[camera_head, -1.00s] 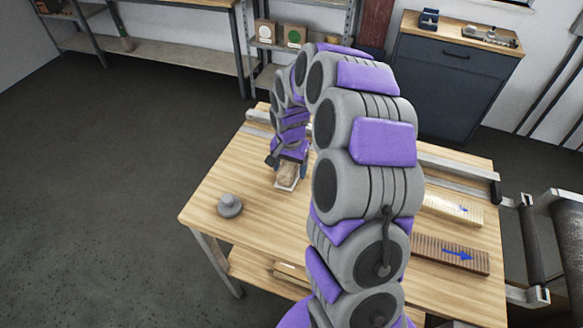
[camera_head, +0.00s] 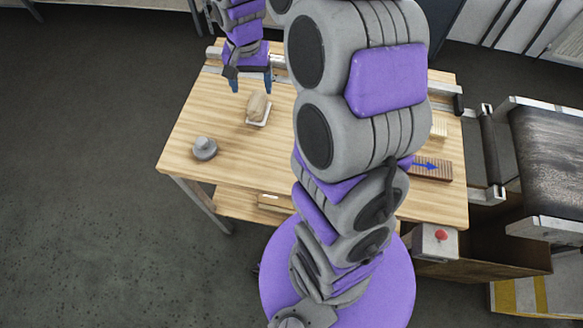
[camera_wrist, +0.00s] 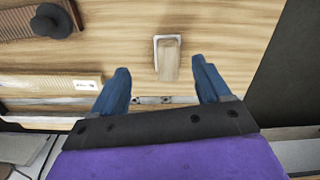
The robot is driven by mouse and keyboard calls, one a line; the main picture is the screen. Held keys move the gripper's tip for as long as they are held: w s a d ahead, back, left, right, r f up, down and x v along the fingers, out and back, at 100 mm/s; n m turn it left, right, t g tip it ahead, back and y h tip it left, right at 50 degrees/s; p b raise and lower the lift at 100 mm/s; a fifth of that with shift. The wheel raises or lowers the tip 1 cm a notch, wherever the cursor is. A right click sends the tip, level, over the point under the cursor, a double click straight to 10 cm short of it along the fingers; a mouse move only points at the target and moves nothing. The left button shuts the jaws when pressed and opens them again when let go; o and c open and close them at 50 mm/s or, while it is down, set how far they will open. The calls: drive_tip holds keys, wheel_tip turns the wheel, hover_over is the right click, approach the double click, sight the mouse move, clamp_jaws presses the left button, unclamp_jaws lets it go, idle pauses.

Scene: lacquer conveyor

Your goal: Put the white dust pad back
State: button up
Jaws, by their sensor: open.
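The white dust pad seems to be the flat white piece (camera_head: 257,122) under a tan block-like grip on the wooden table; I cannot tell whether the two are one piece. In the wrist view the white piece (camera_wrist: 156,42) shows as a pale rim around the tan block, lying between and beyond the fingertips. My gripper (camera_head: 251,84) is open and empty, raised clear of the block on its far side. Its two blue fingers (camera_wrist: 161,70) stand apart in the wrist view, touching nothing.
A grey round knobbed object (camera_head: 205,148) stands near the table's left edge. A conveyor (camera_head: 548,160) stands beyond. A metal rail runs along the back edge.

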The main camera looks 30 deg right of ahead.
drive_tip(key=s+a+r+n, duration=0.1)
drive_tip(key=s+a+n, duration=0.1)
drive_tip(key=s, duration=0.8)
drive_tip(key=s+a+r+n+g, duration=0.1)
drive_tip(key=s+a+n, duration=0.1)
drive_tip(key=s, duration=0.8)
drive_tip(key=s+a+r+n, duration=0.2)
drive_tip(key=s+a+n, duration=0.1)
drive_tip(key=s, duration=0.7)
drive_tip(key=shift+w+r, duration=0.1)
